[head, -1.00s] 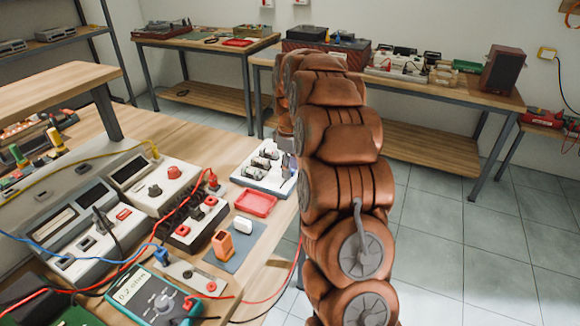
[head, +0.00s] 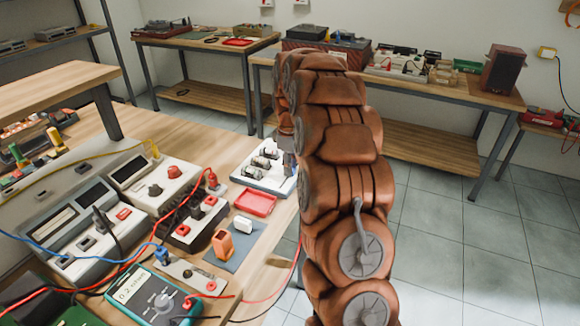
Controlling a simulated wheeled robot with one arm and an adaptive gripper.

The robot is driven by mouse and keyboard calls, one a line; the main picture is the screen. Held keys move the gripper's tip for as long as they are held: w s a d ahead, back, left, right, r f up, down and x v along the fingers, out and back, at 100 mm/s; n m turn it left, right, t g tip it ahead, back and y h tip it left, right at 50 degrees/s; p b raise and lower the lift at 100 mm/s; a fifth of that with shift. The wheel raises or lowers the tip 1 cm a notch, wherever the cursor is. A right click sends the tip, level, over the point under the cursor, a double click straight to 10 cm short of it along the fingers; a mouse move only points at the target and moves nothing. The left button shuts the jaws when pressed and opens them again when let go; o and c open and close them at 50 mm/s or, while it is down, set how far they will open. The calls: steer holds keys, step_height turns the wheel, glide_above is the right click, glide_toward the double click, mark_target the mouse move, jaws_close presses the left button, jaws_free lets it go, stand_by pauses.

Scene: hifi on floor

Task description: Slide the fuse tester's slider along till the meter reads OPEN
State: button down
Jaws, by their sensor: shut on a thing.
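A teal multimeter (head: 163,301) lies at the lower left of the head view, and its display (head: 131,287) reads about 0.2 ohm. Red and dark leads run to it. A pale plate with a red and a blue terminal (head: 187,273) lies beside it. A white holder with several dark cylinders (head: 262,177) stands at the table's far right edge; it may be the fuse tester, but I cannot make out a slider. My copper-coloured arm reaches away past that edge. Its far end is near the holder, and my gripper's fingers are hidden behind the arm.
The wooden table also holds grey bench instruments (head: 70,222), a black terminal box (head: 190,232), a red tray (head: 255,203) and an orange block (head: 222,243). Loose leads cross the table. Tiled floor (head: 475,240) is clear at right. Benches (head: 440,88) line the back wall.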

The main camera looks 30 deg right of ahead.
steer(key=shift+d, duration=0.1)
steer(key=shift+w+d+r+p, duration=0.1)
steer(key=shift+w+d, duration=0.4)
steer(key=shift+d, duration=0.3)
steer(key=shift+w+d+f+p, duration=0.1)
steer(key=shift+w+d, duration=0.45)
steer(key=shift+d, duration=0.2)
steer(key=shift+w+d+r+p, duration=0.1)
steer(key=shift+w+d, duration=0.4)
steer(key=shift+d, duration=0.3)
steer(key=c, duration=1.1)
jaws_free()
steer(key=shift+r, duration=5.95)
